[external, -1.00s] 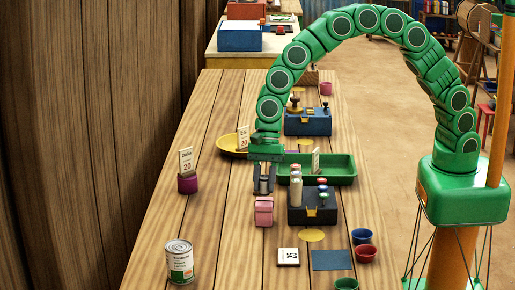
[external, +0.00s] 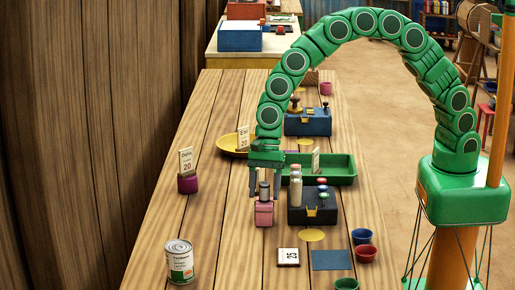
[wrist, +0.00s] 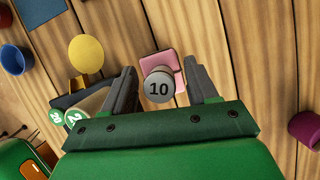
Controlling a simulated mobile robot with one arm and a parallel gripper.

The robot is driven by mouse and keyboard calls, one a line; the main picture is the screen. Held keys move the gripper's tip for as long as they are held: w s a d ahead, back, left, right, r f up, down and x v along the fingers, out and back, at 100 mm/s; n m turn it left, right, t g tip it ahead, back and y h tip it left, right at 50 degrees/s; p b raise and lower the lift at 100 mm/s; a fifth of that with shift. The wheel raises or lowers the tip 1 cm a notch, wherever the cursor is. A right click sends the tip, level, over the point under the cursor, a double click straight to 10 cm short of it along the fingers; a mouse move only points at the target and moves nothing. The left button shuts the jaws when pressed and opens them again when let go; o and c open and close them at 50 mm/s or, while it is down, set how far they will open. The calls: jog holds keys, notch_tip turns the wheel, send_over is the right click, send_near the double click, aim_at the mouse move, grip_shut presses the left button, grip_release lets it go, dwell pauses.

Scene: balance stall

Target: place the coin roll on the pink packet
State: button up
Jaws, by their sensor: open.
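The coin roll (external: 264,190) is a grey cylinder marked 10 on its end. It stands upright on the pink packet (external: 264,214), on the wooden table. In the wrist view the coin roll (wrist: 159,88) is seen end-on and overlaps the near part of the pink packet (wrist: 160,64); its foot is hidden there. My gripper (external: 265,193) is open around the coin roll, with one finger on each side. In the wrist view gaps show between the roll and both fingers of my gripper (wrist: 165,85).
A dark coin holder (external: 312,215) with several rolls stands close to the right. A green tray (external: 335,170) and a yellow dish (external: 233,148) lie behind. A can (external: 179,262) stands front left, and a purple card holder (external: 187,184) left. Table to the packet's left is clear.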

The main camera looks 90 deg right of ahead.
jog(key=v, duration=1.2)
jog(key=shift+s+r, duration=0.1)
jog(key=s+d+r+n+h, duration=0.1)
jog(key=s+d+n, duration=0.5)
jog(key=s, duration=0.9)
jog(key=s+d+r+n+g+h, duration=0.1)
jog(key=s+d+r+n, duration=0.3)
jog(key=s, duration=1.1)
jog(key=s+d+r+n+g+h, duration=0.1)
jog(key=s+d+r+n+h, duration=0.1)
jog(key=s+d+n, duration=0.8)
jog(key=s, duration=0.5)
jog(key=shift+d+r, duration=0.25)
jog(key=shift+d, duration=0.1)
jog(key=shift+s, duration=0.1)
